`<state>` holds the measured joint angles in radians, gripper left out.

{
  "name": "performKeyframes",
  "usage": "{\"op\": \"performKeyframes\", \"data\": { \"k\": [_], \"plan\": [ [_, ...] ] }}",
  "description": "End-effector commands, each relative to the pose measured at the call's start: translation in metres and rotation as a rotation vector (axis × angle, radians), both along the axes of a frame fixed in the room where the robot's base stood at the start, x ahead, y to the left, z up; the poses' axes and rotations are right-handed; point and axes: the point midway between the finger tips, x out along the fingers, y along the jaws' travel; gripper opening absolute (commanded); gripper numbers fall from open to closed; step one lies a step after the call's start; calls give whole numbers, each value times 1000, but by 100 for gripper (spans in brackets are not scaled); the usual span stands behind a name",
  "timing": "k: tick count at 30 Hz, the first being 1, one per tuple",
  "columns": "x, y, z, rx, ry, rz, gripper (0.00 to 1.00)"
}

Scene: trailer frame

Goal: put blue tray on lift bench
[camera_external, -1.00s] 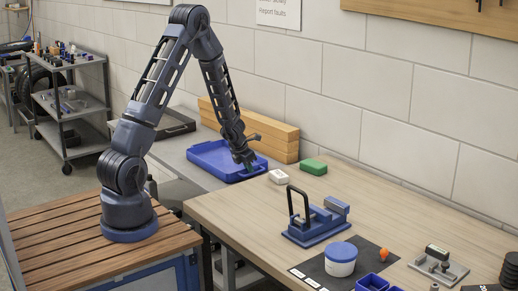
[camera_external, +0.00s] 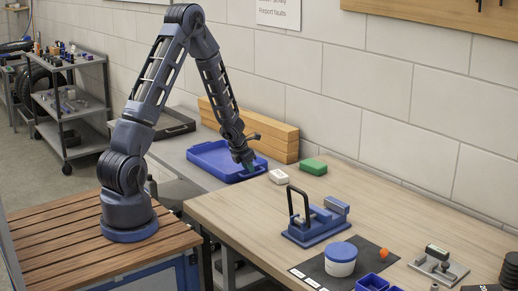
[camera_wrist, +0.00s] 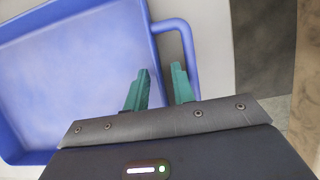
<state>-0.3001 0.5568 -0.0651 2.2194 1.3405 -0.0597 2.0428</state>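The blue tray (camera_external: 207,157) lies flat on a grey bench (camera_external: 178,147) behind the wood-topped bench (camera_external: 230,208). No label shows which is the lift bench. The tray (camera_wrist: 75,70) fills the left of the wrist view, with its looped handle (camera_wrist: 188,45) on the right side. My gripper (camera_external: 247,166) is low at the tray's right end, by this handle. In the wrist view its teal fingers (camera_wrist: 160,78) are apart with nothing held between them. The right finger overlaps the handle bar; whether it touches is unclear.
Wooden beams (camera_external: 268,135) are stacked behind the tray. A white block (camera_external: 279,176) and green block (camera_external: 313,167) sit near the wood bench's far edge. A blue clamp fixture (camera_external: 316,225) and a blue-lidded tub (camera_external: 340,258) stand nearer. Bare wood shows left of the fixture.

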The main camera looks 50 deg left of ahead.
Motion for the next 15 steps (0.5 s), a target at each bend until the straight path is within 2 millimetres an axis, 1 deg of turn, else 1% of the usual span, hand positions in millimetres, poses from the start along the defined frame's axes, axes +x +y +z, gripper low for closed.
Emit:
{"op": "performKeyframes", "data": {
  "k": [15],
  "plan": [
    [-7, 1, 17, -1, -1, 3, 25]
  ]
}}
